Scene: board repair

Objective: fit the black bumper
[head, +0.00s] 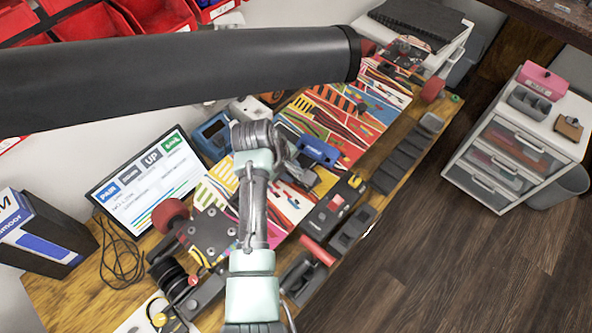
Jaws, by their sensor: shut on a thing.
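The skateboard deck (345,115), with a colourful graphic, lies along the wooden bench. A dark truck base with bolts (212,232) and a red wheel (174,214) are at its near end. More red wheels (433,90) show at the far end. My arm reaches up from the bottom and bends over the deck. My gripper (297,170) is over the middle of the deck, beside a blue part (318,152). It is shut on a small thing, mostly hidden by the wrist. I cannot make out the black bumper for certain.
A tablet (150,180) and a dark box (42,235) stand at left, with loose cable nearby. Dark trays (400,162) and a red-handled tool (318,250) line the bench's right edge. A drawer cabinet (515,150) stands at right; the floor between is clear.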

